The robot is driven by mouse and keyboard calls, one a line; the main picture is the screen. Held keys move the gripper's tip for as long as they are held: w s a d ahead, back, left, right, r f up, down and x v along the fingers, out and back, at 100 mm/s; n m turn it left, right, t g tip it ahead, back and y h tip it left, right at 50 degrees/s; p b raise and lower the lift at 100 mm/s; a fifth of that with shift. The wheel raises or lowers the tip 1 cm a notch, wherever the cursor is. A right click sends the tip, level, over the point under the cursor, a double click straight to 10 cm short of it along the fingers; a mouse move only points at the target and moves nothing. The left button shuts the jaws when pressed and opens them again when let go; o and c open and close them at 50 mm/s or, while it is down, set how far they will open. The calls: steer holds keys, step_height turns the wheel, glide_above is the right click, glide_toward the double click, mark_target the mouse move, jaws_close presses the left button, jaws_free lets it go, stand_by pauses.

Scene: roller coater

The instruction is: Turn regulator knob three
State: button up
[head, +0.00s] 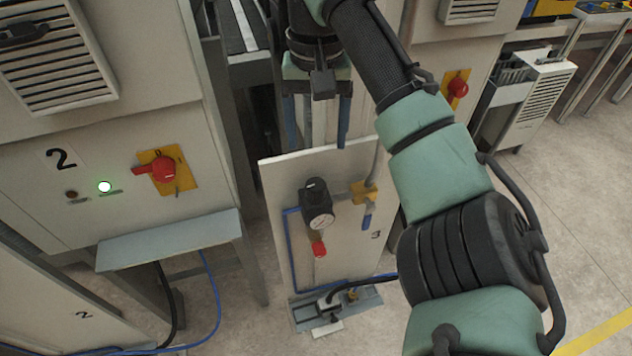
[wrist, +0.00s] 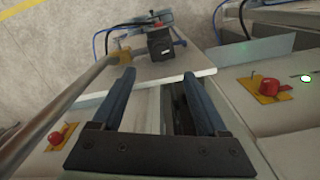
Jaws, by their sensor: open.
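The panel marked 3 (head: 345,240) stands upright in the middle of the head view. A black regulator (head: 318,212) with a round white-faced gauge (head: 320,222) is mounted on it. Its black knob (head: 316,187) is on top, and a red part (head: 319,249) is at its bottom. My gripper (head: 317,143) points down above the panel's top edge, with its blue fingers apart and nothing between them. In the wrist view, the knob (wrist: 160,46) lies beyond the open fingertips (wrist: 157,76), apart from them.
A yellow fitting with a blue handle (head: 366,220) and a grey pipe sit right of the regulator. Cabinet 2 (head: 60,205), with a red switch (head: 163,168) and lit green lamp (head: 104,187), stands left. Another red switch (head: 457,88) is behind right. Open floor (head: 560,230) lies right.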

mark_target(316, 183)
step_height(316, 183, down, 13)
steer(key=shift+r+p, duration=0.15)
steer(key=shift+p, duration=0.15)
jaws_close()
stand_by(0.5)
